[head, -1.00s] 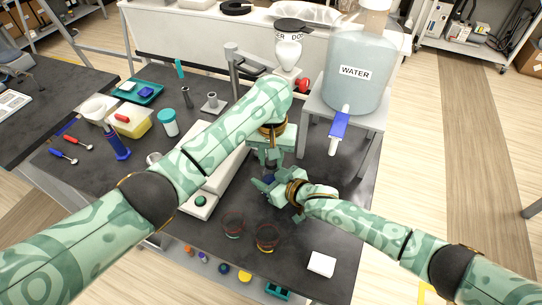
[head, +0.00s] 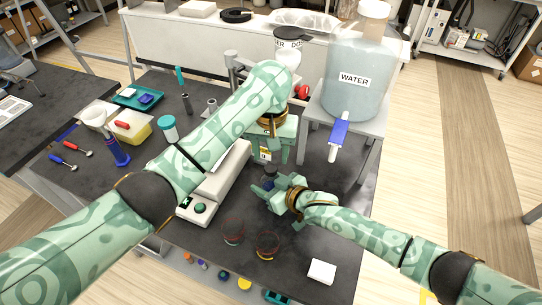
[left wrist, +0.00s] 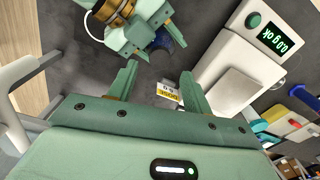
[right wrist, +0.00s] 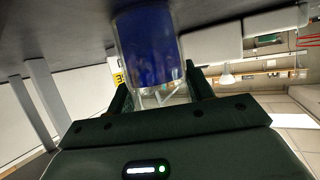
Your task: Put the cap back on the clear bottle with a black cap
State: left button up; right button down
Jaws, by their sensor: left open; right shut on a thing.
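My right gripper (head: 280,187) is shut on the clear bottle (right wrist: 150,45), whose dark blue contents show large in the right wrist view. The bottle is partly hidden by the gripper in the head view (head: 268,183). My right gripper also shows at the top of the left wrist view, beside the dark blue bottle (left wrist: 162,38). I cannot make out the black cap in any view.
A white scale (left wrist: 240,60) reading about 0.0 g stands beside my grippers. A yellow-and-white DOSE label (left wrist: 167,93) shows past the left fingers. The water jug (head: 352,98) stands at the back right.

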aim_at(271, 168)
pick_arm(q)
jog(key=shift+c, duration=0.4)
jog(key=shift+r+n, duration=1)
jog(key=shift+r, duration=0.85)
jog(key=shift+f, duration=4.05)
jog(key=shift+c, duration=0.4)
grip_shut()
